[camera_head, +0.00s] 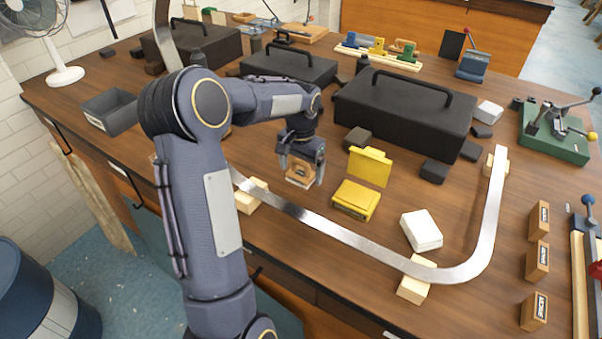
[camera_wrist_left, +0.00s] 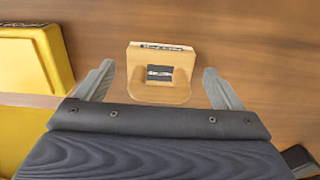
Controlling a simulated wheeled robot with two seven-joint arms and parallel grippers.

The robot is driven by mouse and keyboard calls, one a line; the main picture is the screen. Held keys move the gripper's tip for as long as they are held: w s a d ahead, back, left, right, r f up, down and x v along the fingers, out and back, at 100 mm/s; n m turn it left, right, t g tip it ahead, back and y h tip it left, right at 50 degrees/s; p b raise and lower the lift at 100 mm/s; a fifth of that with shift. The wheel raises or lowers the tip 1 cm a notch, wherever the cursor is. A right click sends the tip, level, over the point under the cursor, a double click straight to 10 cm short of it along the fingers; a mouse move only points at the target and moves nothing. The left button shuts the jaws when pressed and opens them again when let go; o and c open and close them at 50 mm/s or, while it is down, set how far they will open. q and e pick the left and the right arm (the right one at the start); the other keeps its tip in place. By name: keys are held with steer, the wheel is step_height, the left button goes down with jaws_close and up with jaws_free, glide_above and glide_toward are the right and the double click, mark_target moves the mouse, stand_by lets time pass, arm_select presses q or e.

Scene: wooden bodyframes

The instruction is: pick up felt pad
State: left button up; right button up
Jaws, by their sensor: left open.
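My left gripper (camera_head: 301,178) is open, pointing down at the table just left of the yellow box. A small light-brown wooden piece (camera_head: 299,171) lies below and between its fingers. In the left wrist view the wooden piece (camera_wrist_left: 163,92) has a dark labelled patch (camera_wrist_left: 159,73), which may be the felt pad; I cannot tell for sure. The fingers of the left gripper (camera_wrist_left: 160,85) stand on either side of the piece, with a gap at both sides. My right gripper is not in view.
A yellow open box (camera_head: 356,199) stands close right of the gripper. A bent metal strip (camera_head: 345,236) on wooden blocks curves across the front. A long black case (camera_head: 404,113) lies behind. Small wooden blocks (camera_head: 537,262) line the right.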

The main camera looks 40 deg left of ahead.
mark_target(301, 161)
arm_select(q)
steer(key=shift+f, duration=0.1)
steer(key=shift+c, duration=0.3)
steer(key=c, duration=1)
step_height(301, 161, up, 10)
steer(key=shift+r, duration=0.1)
steer(key=o, duration=0.3)
steer(key=shift+c, duration=1)
